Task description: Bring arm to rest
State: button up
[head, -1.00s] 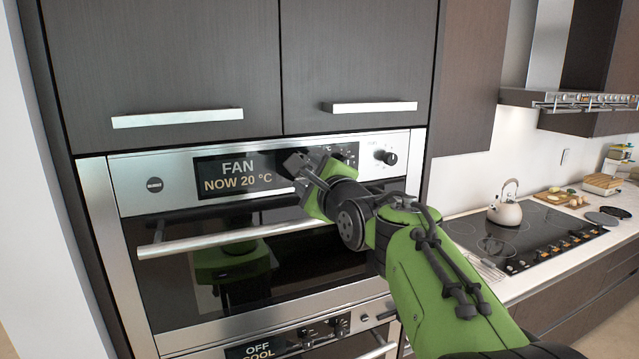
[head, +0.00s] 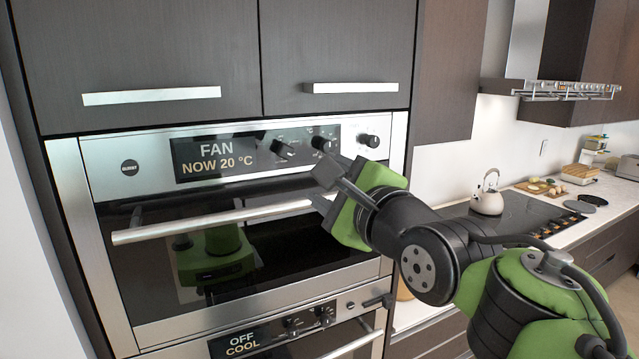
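My gripper (head: 322,188) is in front of the upper oven (head: 170,260), near the right end of its handle bar (head: 215,221). Its two grey fingers point left toward the oven and stand apart, with nothing seen between them. I cannot tell whether a finger touches the handle. My green and black arm reaches in from the lower right. The upper oven's door is closed, and its display (head: 213,156) reads "FAN NOW 20 °C". Its knobs (head: 325,143) show above the gripper.
A lower oven (head: 290,335) with a display reading "OFF COOL" sits beneath. Cabinets with bar handles (head: 152,95) are above. At right, a counter holds a kettle (head: 488,198) on a black cooktop (head: 525,215). The arm passes in front of the counter's near end.

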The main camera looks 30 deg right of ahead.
jog(key=s+a+f+n+g, duration=0.2)
jog(key=s+f+n+g, duration=0.2)
jog(key=s+f+n, duration=0.2)
jog(key=s+a+f+n+g, duration=0.3)
jog(key=s+f+n, duration=0.3)
jog(key=f+n, duration=0.4)
jog(key=s+a+f+n+g, duration=0.2)
jog(key=s+f+n+g, duration=0.3)
jog(key=f, duration=0.7)
jog(key=s+n, duration=0.2)
jog(key=n, duration=0.1)
jog(key=shift+a+f, duration=0.15)
jog(key=shift+f, duration=0.1)
